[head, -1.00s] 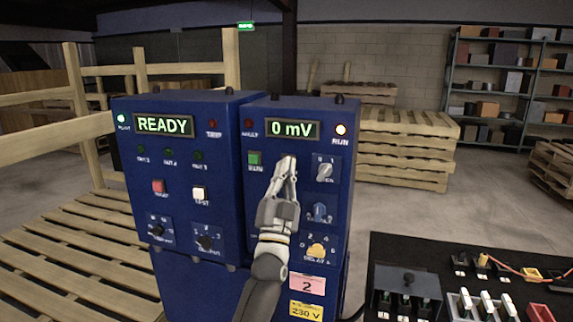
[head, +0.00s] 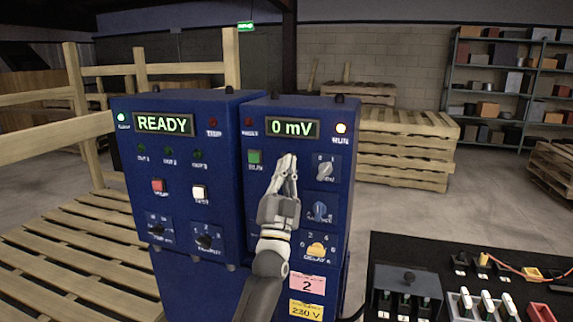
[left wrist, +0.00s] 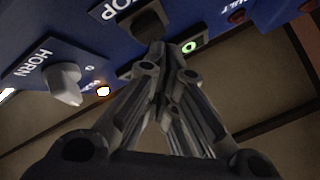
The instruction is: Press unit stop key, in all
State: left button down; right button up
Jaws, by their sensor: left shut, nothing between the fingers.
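The blue right-hand unit (head: 300,185) has a display reading 0 mV and a pink tag with a 2. In the left wrist view a dark square key (left wrist: 152,23) sits beside a label ending in TOP. The closed fingertips (left wrist: 166,58) of that gripper are close to this key; I cannot tell whether they touch. In the head view no such key shows. My right gripper is not in view.
The left unit (head: 178,180) reads READY and carries a red and a white button. Knobs (head: 322,172) flank my gripper on the right; a HORN knob (left wrist: 64,82) shows in the wrist view. A black bench (head: 410,248) stands front right.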

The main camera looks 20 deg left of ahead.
pick_arm(q)
jog(key=shift+w+b, duration=0.4)
jog(key=shift+w, duration=0.15)
dwell(0.8)
dwell(0.3)
jog(key=shift+s+p, duration=0.7)
jog(key=shift+s, duration=0.25)
jog(key=s+p, duration=0.3)
jog(key=s, duration=0.2)
jog(key=shift+w+f, duration=0.1)
jog(key=shift+f, duration=0.05)
dwell(0.3)
